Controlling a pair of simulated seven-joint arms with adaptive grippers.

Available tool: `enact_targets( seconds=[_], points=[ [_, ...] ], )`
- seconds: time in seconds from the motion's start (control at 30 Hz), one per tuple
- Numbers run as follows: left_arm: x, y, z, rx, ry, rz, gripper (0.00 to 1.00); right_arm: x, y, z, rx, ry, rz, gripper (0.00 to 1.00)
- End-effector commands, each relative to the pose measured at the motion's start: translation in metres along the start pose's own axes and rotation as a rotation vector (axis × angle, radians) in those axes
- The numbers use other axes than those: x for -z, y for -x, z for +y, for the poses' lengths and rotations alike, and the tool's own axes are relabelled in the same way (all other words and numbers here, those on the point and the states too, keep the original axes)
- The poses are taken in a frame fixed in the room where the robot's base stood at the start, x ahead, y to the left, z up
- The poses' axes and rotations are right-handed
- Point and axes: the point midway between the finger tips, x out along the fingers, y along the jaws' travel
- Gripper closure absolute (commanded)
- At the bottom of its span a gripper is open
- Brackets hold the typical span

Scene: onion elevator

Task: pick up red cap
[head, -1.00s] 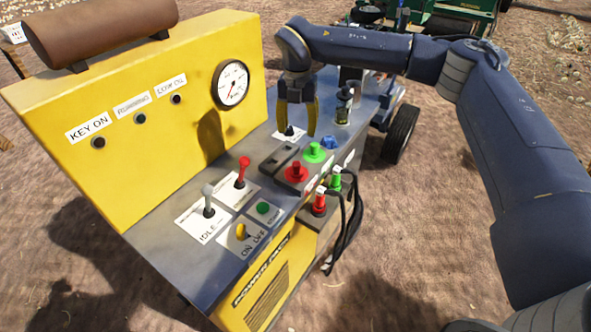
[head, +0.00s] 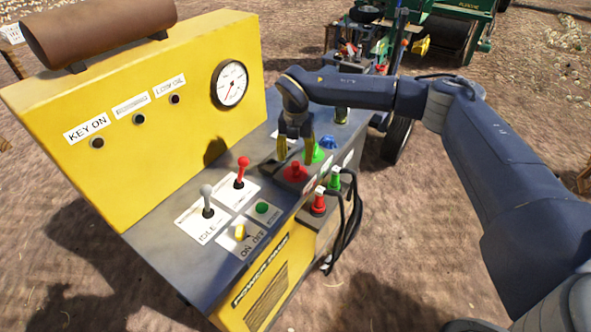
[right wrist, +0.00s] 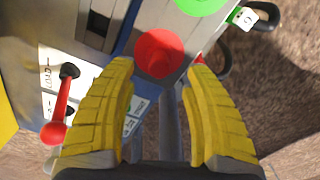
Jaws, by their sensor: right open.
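The red cap (head: 295,172) sits on the grey top of the yellow power pack, next to the green cap (head: 318,155). It also shows in the right wrist view (right wrist: 158,52), just past and between the fingertips. My right gripper (head: 296,154) is open, pointing down above and slightly behind the red cap in the head view. Its yellow fingers (right wrist: 158,75) are spread with nothing between them in the right wrist view. My left gripper is not in view.
A red-handled lever (head: 242,172) and a grey-knobbed lever (head: 207,200) stand to the left. Red (head: 319,201) and green (head: 335,179) plugs with black cables sit at the front side. A blue cap (head: 328,142) is behind. A gauge (head: 230,84) is on the yellow panel.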

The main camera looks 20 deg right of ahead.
Motion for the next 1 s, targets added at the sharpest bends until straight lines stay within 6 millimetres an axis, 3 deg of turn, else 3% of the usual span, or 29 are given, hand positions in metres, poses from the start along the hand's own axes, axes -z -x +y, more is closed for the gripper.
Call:
enact_targets(
  seconds=[0.3, 0.6, 1.0],
  points=[
    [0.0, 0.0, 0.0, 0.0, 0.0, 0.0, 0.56, 0.001, -0.038, 0.001, 0.001, 0.0, 0.002, 0.49],
    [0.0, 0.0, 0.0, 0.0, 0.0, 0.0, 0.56, 0.001, -0.043, 0.001, 0.0, 0.0, 0.0, 0.47],
    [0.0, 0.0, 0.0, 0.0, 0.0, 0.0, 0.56, 0.001, -0.043, 0.001, 0.0, 0.0, 0.0, 0.94]
  ],
)
